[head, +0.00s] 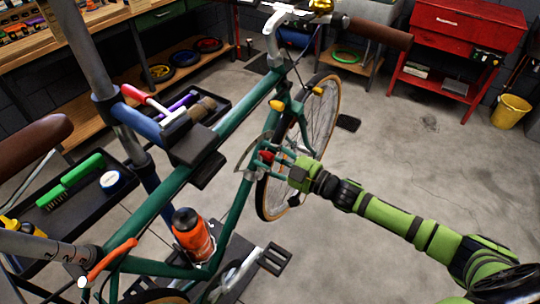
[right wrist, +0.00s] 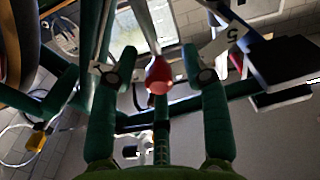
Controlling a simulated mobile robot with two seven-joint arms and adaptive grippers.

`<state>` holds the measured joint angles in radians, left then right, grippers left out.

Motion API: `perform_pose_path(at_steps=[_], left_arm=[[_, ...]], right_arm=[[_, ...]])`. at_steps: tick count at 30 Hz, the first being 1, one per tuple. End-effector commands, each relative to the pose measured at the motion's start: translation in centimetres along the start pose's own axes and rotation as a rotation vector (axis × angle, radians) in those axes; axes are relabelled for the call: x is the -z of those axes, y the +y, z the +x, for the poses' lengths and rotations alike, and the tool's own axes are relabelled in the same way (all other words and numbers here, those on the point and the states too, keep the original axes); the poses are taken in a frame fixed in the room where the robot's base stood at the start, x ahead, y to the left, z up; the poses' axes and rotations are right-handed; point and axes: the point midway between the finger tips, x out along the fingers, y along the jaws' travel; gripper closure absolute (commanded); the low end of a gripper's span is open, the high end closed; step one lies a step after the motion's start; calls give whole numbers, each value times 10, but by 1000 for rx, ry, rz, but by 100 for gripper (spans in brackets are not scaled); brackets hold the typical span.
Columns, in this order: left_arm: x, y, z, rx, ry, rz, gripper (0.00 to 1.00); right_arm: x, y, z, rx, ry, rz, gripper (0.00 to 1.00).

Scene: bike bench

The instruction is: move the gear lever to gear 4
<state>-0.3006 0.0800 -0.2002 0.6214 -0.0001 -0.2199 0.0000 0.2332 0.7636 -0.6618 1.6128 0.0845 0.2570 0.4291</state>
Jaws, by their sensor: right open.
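The gear lever is a pale metal lever with a red knob (head: 267,156) at the teal bike frame in the head view. It also shows in the right wrist view, its red knob (right wrist: 158,74) lying between my two fingers. My right gripper (head: 269,161) is open around the knob, with a visible gap on each side in the wrist view (right wrist: 157,80). A curved grey plate (head: 252,152) stands beside the lever. A white tag marked 5 (right wrist: 229,40) shows by the right finger; a mark for gear 4 cannot be made out. My left gripper is out of view.
The teal bike frame (head: 233,118) hangs on a stand close to my right gripper. An orange bottle (head: 193,236) sits on the frame below. A black tray with a green brush (head: 75,176) is at left. Open floor (head: 410,160) lies at right, before a red cabinet (head: 460,35).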

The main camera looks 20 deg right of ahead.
Motion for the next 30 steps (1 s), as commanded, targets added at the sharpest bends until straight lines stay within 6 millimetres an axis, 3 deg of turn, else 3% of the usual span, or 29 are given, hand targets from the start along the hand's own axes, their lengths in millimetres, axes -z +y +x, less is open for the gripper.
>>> perform_pose_path(at_steps=[1,4,5,12,21,30], left_arm=[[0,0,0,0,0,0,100],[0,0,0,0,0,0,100],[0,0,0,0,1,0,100],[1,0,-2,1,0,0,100],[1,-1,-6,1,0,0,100],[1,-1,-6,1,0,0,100]], right_arm=[[0,0,0,0,0,0,57],[0,0,0,0,0,0,97],[0,0,0,0,0,0,100],[2,-3,0,1,3,-27,100],[4,-30,0,0,4,-318,100],[5,-32,0,0,6,-351,100]])
